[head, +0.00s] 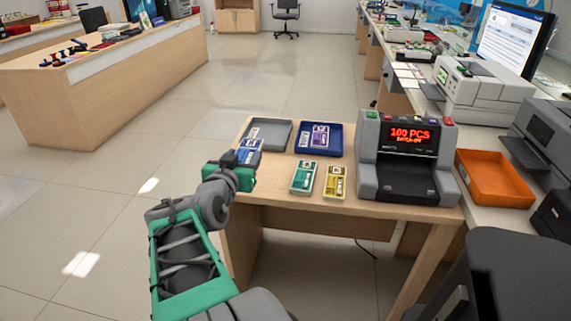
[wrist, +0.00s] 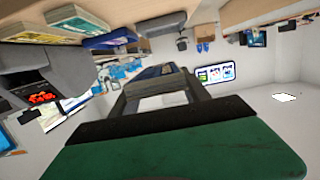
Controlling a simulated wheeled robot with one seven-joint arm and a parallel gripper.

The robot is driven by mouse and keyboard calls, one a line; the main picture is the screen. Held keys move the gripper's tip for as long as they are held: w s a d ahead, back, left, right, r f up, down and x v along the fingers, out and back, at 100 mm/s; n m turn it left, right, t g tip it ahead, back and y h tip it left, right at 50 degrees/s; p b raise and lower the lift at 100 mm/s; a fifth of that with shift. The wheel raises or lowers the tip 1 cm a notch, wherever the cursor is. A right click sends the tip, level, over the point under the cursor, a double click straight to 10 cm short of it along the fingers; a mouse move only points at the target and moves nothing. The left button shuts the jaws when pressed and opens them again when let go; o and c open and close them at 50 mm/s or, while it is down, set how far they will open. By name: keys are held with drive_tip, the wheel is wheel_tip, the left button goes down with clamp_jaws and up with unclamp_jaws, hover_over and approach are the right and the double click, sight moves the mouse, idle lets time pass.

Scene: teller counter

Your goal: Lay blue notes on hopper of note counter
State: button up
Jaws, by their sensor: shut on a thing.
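My gripper (head: 243,162) is shut on the blue notes (head: 249,146), at the left edge of the small wooden table in the head view. The blue notes also show between the fingers in the wrist view (wrist: 155,72). In the head view they overlap the front left of the grey tray; whether they touch it I cannot tell. The note counter (head: 372,150), grey with a red lit display reading 100 PCS, stands on the table's right side, well right of my gripper. A dark sloped ledge shows below its display.
A blue tray (head: 336,151) holding purple notes (head: 320,135) stands beside the grey tray (head: 283,139). Green notes (head: 304,177) and yellow notes (head: 336,182) lie between my gripper and the counter. An orange tray (head: 495,178) is right of the counter.

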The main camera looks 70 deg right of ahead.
sight(245, 154)
drive_tip(key=w+d+f, duration=0.1)
drive_tip(key=d+f, duration=0.2)
drive_tip(key=d, duration=0.1)
drive_tip(key=w+d+f+b, duration=0.1)
drive_tip(key=w+d+f, duration=0.1)
drive_tip(key=d+f, duration=0.1)
drive_tip(key=w+d+f+b, duration=0.1)
drive_tip(key=w+d+f, duration=0.1)
drive_tip(key=d, duration=0.3)
drive_tip(key=shift+w+f, duration=0.25)
drive_tip(key=shift+f, duration=0.65)
drive_tip(key=shift+f+b, duration=0.7)
drive_tip(key=shift+f, duration=0.95)
drive_tip(key=o, duration=1.4)
drive_tip(key=shift+r, duration=0.1)
